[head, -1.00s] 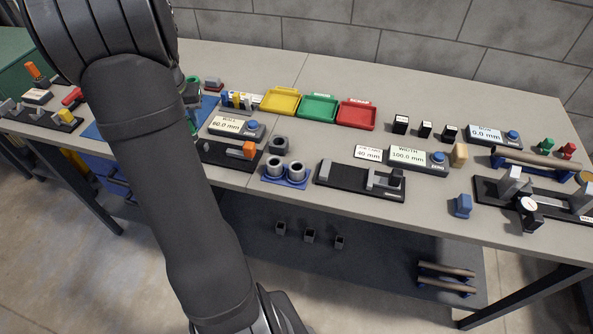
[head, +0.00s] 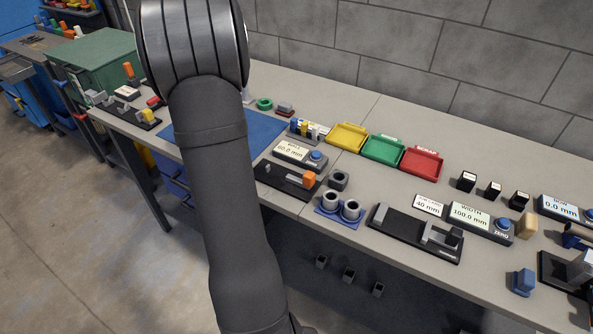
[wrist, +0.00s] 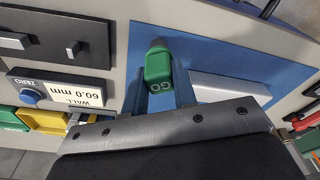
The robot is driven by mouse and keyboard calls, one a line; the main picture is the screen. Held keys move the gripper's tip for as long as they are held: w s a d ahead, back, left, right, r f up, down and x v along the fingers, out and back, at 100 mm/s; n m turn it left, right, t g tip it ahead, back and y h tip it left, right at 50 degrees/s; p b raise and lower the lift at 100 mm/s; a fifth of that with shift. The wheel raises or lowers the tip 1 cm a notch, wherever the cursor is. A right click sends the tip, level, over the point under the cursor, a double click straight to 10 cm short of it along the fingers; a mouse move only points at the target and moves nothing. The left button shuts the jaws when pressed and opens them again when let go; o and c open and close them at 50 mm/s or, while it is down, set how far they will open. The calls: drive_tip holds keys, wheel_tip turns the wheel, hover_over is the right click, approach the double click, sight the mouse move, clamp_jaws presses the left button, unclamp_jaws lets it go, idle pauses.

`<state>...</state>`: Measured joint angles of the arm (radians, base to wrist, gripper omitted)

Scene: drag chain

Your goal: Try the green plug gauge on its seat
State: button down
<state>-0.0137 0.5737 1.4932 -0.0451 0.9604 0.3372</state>
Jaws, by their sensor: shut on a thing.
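The green plug gauge (wrist: 158,72), marked GO, is upright in the wrist view with a grey tip at its far end. My gripper (wrist: 160,86) is shut on it, with a finger on each side, above the blue mat (wrist: 208,50). In the head view my own arm hides the gripper and the gauge, and the blue mat (head: 256,128) shows to the right of the arm. I cannot tell which part is the gauge's seat. A green ring (head: 264,104) lies at the mat's back edge.
A pale bar (wrist: 228,88) lies on the mat beside the gauge. The WALL display (head: 299,152) reads 60.0 mm, with a dark fixture (head: 284,180) in front. Yellow (head: 346,137), green (head: 383,149) and red (head: 421,161) trays stand to the right.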

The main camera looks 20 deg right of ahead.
drive_tip(key=s+d+r+m, duration=0.25)
drive_tip(key=s+d, duration=0.25)
drive_tip(key=d, duration=0.3)
drive_tip(key=s+d+r+m, duration=0.25)
drive_tip(key=s+d, duration=0.25)
drive_tip(key=d, duration=0.3)
drive_tip(key=s+d+r+m, duration=0.2)
drive_tip(key=s+d, duration=0.3)
drive_tip(key=s, duration=0.3)
drive_tip(key=s+d+r+m, duration=0.2)
drive_tip(key=s+d, duration=0.4)
drive_tip(key=s, duration=0.3)
drive_tip(key=shift+r+g+h, duration=0.3)
drive_tip(key=shift+g+h, duration=0.1)
drive_tip(key=shift+f, duration=2.6)
drive_tip(key=shift+f, duration=2)
drive_tip(key=c, duration=1.1)
unclamp_jaws()
